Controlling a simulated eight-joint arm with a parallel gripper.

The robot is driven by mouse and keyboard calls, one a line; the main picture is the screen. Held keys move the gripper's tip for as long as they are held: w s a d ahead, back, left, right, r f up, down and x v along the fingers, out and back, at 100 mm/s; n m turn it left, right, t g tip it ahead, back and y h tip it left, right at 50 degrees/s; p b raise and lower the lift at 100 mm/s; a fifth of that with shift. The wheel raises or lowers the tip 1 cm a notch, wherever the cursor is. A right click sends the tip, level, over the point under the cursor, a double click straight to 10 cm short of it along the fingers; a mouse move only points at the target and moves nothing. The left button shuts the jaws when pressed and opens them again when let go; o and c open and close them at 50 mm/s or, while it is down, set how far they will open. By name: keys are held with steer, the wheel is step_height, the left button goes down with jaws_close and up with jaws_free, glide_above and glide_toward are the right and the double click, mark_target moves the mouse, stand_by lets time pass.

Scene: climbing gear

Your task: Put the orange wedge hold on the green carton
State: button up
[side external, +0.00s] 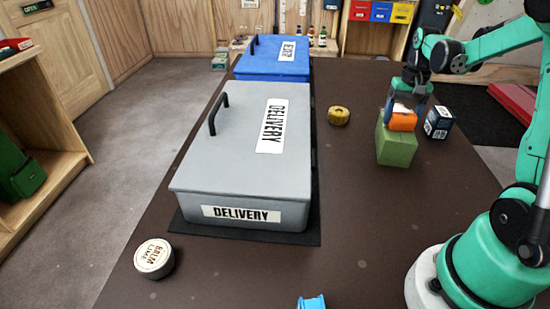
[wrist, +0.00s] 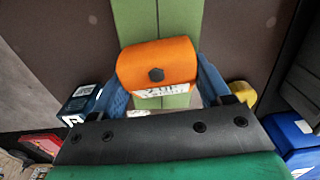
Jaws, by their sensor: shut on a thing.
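The orange wedge hold (side external: 402,120) is between the jaws of my gripper (side external: 405,112), at the top of the green carton (side external: 396,150). In the wrist view the hold (wrist: 157,65) shows a dark bolt in its face and a white label, with a blue finger at each side. My gripper (wrist: 163,97) is shut on it. The green carton (wrist: 183,18) lies behind and below the hold in that view. In the side view the hold appears at the carton's top face; I cannot tell whether it touches.
A dark blue box (side external: 438,123) stands just right of the carton. A yellow round hold (side external: 339,116) lies to the left. A grey delivery box (side external: 240,150) and a blue one (side external: 270,68) fill the table's left side. A round tin (side external: 154,258) and a light-blue item (side external: 311,302) are nearer.

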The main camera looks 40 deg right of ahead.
steer(key=o, duration=1.3)
steer(key=shift+c, duration=0.2)
step_height(320, 180, up, 12)
steer(key=a+f+n+t, duration=0.2)
steer(key=a+n+t, duration=0.1)
steer(key=a, duration=0.9)
steer(key=a+f+n+t, duration=0.3)
steer(key=a+n, duration=0.3)
steer(key=a, duration=0.6)
steer(key=shift+s+a+f+t, duration=0.2)
steer(key=shift+s+f+t, duration=0.15)
steer(key=shift+t, duration=0.25)
